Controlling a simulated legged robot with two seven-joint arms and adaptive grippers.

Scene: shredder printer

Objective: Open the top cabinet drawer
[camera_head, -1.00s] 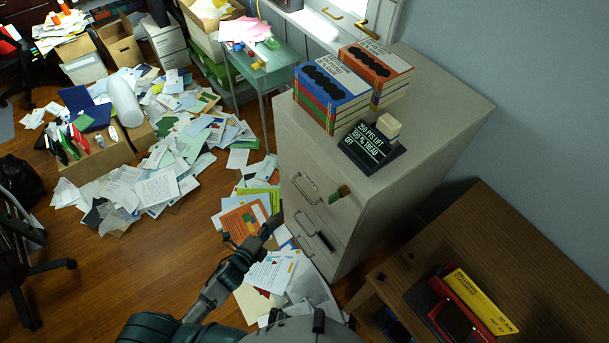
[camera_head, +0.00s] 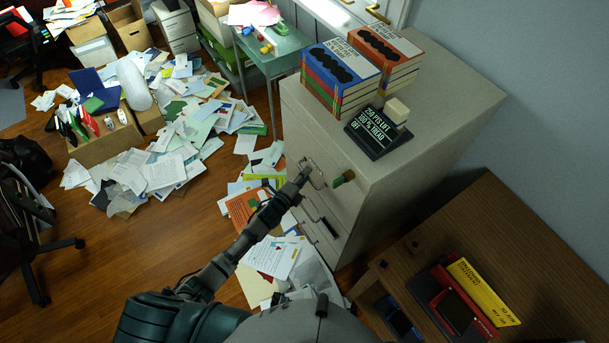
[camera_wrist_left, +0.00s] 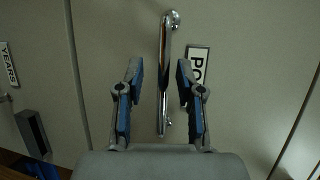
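The cabinet (camera_head: 385,200) is a pale grey filing cabinet, and its drawer fronts face left in the head view. The top drawer's metal handle (camera_head: 314,173) is at the tip of my left gripper (camera_head: 303,174). In the left wrist view the chrome handle (camera_wrist_left: 165,70) runs between the two blue-padded fingers of the open left gripper (camera_wrist_left: 160,85), with gaps on both sides. A label (camera_wrist_left: 196,66) sits beside the handle, partly hidden by a finger. The top drawer looks shut. My right gripper is not in view.
Books (camera_head: 340,80) and a small dark sign (camera_head: 378,132) stand on the cabinet top. A keyring-like green and brown item (camera_head: 343,179) is on the front. A wooden desk (camera_head: 480,235) stands to the right. Papers (camera_head: 180,150) litter the floor.

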